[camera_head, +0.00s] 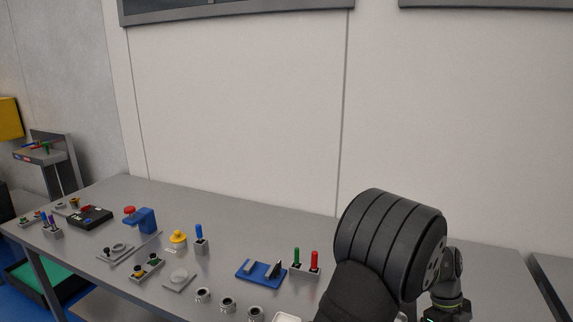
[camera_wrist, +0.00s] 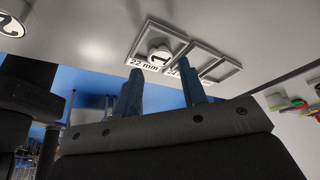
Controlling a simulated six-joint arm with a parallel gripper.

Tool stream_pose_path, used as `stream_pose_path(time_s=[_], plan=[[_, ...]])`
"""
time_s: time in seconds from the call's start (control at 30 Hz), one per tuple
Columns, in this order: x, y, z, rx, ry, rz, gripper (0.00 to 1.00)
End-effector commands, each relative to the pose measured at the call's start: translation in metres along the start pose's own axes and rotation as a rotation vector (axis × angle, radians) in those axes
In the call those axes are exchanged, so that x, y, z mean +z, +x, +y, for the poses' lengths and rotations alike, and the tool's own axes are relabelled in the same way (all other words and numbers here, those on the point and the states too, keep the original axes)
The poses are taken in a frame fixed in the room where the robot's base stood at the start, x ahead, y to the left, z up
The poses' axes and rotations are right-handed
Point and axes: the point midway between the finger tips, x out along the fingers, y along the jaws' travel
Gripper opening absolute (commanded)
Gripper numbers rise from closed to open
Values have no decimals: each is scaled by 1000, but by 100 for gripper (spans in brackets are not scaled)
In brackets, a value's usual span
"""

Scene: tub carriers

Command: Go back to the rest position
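My gripper (camera_wrist: 161,72) shows in the wrist view with its two dark blue fingers well apart and nothing between them. The grey tabletop and its edge, with blue floor below, show past the fingers. In the head view my arm fills the lower right, over the right part of the bench; the fingers cannot be made out there.
In the wrist view a white compartment tray (camera_wrist: 212,48) marked "22 mm" holds a white round piece (camera_wrist: 159,57). In the head view the grey bench (camera_head: 330,210) carries a blue holder (camera_head: 262,272), a yellow button (camera_head: 178,238), and several metal rings. A wall stands behind.

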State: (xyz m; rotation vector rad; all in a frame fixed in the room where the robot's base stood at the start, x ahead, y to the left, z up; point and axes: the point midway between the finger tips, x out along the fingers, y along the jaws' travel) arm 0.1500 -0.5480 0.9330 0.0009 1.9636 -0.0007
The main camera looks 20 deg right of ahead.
Motion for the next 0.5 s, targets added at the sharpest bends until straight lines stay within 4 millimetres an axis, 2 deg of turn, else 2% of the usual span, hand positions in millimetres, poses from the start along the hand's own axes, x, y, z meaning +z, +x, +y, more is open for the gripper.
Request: stream_pose_path(time_s=[0.17, 0.4, 0.5], plan=[[0, 38, 1, 4, -1, 2, 38], [-20, -7, 0, -3, 3, -1, 38], [-42, -9, 6, -1, 3, 0, 38]])
